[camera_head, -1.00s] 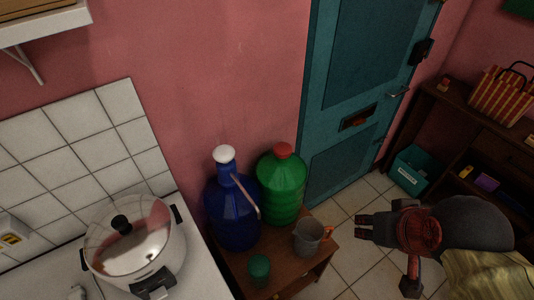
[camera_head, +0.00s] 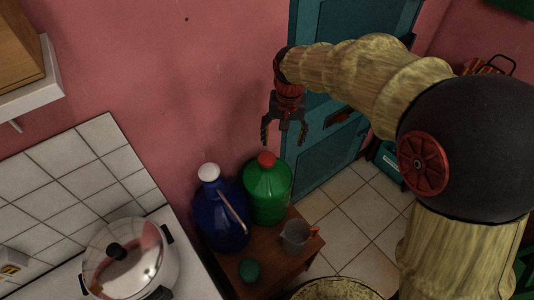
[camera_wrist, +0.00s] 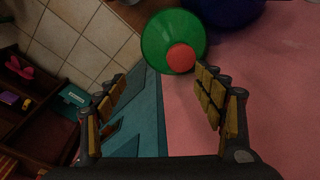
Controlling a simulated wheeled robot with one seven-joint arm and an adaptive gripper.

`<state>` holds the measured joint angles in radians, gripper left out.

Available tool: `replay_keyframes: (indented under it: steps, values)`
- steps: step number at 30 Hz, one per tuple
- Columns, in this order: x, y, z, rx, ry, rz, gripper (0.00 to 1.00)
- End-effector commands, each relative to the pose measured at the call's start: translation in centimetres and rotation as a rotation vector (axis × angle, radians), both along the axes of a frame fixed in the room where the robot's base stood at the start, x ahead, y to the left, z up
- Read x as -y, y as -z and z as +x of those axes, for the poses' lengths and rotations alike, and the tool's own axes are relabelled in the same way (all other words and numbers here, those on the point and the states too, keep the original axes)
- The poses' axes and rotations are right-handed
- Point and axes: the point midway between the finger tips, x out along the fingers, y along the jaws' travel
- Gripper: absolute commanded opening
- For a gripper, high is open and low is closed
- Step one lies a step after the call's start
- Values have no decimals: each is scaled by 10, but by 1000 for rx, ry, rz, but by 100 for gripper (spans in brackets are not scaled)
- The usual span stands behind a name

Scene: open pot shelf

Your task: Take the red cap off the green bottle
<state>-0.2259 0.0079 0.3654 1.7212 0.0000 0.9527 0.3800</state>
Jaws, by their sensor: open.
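The green bottle (camera_head: 268,194) stands upright on a small brown wooden table (camera_head: 262,264), against the pink wall. Its red cap (camera_head: 266,159) is on top of the neck. My gripper (camera_head: 284,143) is open and empty, with its fingers pointing down, above the cap and apart from it. In the wrist view, the green bottle (camera_wrist: 157,38) and the red cap (camera_wrist: 181,58) show beyond and between the open fingers (camera_wrist: 165,108), nearer the right finger. The bottle's lower part is hidden there.
A blue bottle (camera_head: 221,214) with a white cap stands just left of the green one. A grey mug (camera_head: 294,236) and a green cup (camera_head: 249,271) share the table. A teal door (camera_head: 337,150) is behind on the right. A pot (camera_head: 125,262) sits at the left.

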Motion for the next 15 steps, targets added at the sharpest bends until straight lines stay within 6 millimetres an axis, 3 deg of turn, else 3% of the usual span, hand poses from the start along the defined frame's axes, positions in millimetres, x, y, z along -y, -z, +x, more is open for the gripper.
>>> replay_keyframes:
  steps: [6,15]
  values:
    - [-32,38,30,-73,26,-15,69]
    - [-41,68,37,-96,38,-20,69]
